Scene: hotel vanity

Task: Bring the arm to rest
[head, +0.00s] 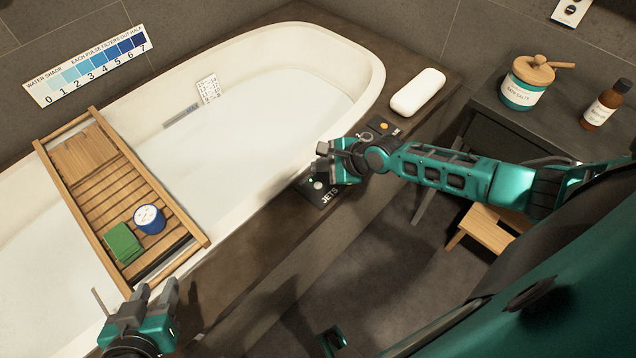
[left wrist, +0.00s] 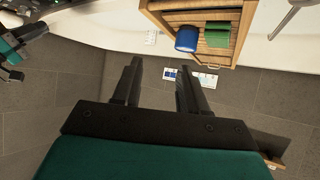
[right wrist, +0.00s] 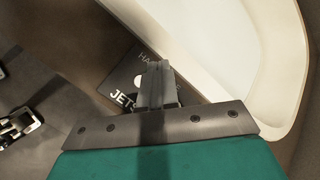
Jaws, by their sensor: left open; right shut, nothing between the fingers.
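My right arm reaches in from the right in the head view. Its gripper (head: 324,160) is over the dark JETS panel (head: 325,194) on the tub's near rim. In the right wrist view the right gripper's fingers (right wrist: 157,72) are together and empty, covering part of the panel (right wrist: 120,98). I cannot tell whether they touch it. My left gripper (head: 149,296) is at the lower left in the head view, near the front end of the wooden bath tray. In the left wrist view its fingers (left wrist: 160,75) are apart with nothing between them.
The white bathtub (head: 345,50) holds the wooden tray (head: 75,190) across it, with a blue cup (head: 149,219) and a green block (head: 123,243). A white pillow (head: 417,92) lies on the rim. A jar (head: 522,84) and a brown bottle (head: 605,106) stand on the counter. A wooden stool (head: 487,228) is below.

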